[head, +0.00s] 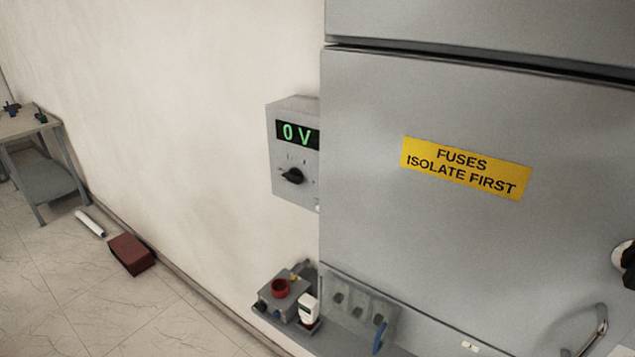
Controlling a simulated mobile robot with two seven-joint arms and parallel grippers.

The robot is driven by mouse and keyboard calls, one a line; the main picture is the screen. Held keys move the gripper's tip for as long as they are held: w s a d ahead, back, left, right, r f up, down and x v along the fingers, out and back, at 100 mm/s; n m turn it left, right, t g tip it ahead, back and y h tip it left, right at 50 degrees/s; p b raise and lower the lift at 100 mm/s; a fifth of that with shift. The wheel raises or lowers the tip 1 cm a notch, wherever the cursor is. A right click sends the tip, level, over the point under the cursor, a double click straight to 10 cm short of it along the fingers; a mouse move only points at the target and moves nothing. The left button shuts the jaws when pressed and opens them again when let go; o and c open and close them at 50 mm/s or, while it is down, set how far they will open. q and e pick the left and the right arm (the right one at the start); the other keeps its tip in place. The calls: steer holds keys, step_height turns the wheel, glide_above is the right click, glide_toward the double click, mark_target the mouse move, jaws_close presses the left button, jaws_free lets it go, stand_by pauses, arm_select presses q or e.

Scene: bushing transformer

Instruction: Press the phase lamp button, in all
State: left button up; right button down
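I cannot pick out a button marked as the phase lamp button. A grey wall box (292,148) shows a green "0 V" display (297,134) and a black rotary knob (292,176). Below it, a small grey box (275,301) with a round red part (281,287) on top sits on a grey shelf. Neither of my grippers can be made out. A black and white piece (626,264) is cut off at the right edge, and I cannot tell what it is.
A large grey cabinet (450,240) with a yellow "FUSES ISOLATE FIRST" label (465,168) fills the right side. A curved metal handle (601,328) is at lower right. A brick-red block (131,254), white tube (89,223) and workbench (42,178) stand at left. The floor in front is clear.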

stand_by(0.8)
arm_select(q)
jaws_close()
stand_by(1.5)
